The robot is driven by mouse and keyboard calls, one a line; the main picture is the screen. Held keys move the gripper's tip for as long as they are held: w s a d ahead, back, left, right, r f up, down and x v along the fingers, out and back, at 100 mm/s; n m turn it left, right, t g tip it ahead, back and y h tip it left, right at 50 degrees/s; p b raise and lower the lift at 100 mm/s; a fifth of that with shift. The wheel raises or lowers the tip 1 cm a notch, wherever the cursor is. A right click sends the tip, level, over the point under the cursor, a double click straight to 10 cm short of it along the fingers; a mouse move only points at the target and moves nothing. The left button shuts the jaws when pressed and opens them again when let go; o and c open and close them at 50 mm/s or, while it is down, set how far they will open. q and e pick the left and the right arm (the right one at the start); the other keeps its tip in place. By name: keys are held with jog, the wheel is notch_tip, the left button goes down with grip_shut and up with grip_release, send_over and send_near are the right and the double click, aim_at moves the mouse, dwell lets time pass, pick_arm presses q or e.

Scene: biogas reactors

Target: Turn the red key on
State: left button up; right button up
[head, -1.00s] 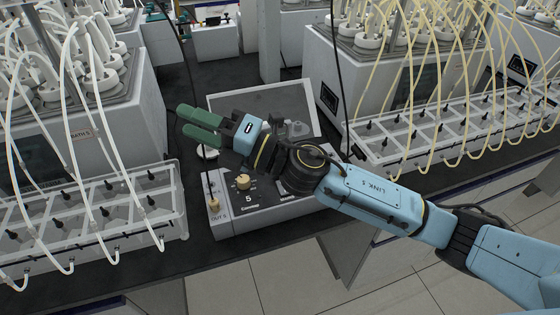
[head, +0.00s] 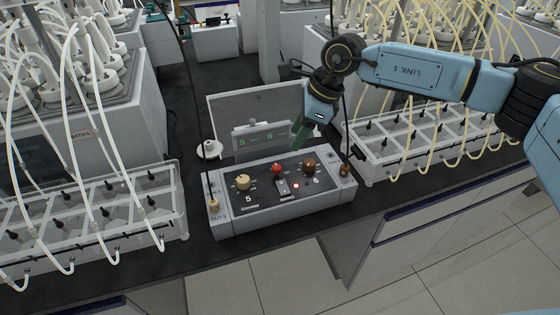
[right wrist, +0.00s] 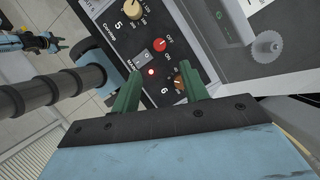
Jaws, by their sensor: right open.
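The red knob (head: 277,169), the only red control that looks like the key, sits on the top panel of the grey control box (head: 228,222), between the cream knob marked 5 (head: 243,182) and the brown knob marked 6 (head: 309,166). It also shows in the right wrist view (right wrist: 161,46). My right gripper (head: 301,136) is open and empty above the box's right rear, apart from the red knob. In the wrist view its green fingers (right wrist: 160,88) straddle the area of the brown knob; contact is unclear. My left gripper (right wrist: 50,42) appears small at the wrist view's left.
A rocker switch (head: 282,186) and a lit red lamp (head: 296,185) sit near the red knob. A small display (head: 262,138) stands behind the panel. Reactor racks with tubes stand left (head: 110,215) and right (head: 400,155). A dark cable (head: 196,100) hangs beside the box's left end.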

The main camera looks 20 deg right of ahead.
aim_at(277, 167)
jog(key=x, duration=1)
jog(key=shift+a+f, duration=0.15)
jog(key=shift+f, duration=0.2)
jog(key=c, duration=0.9)
jog(key=shift+c, duration=0.2)
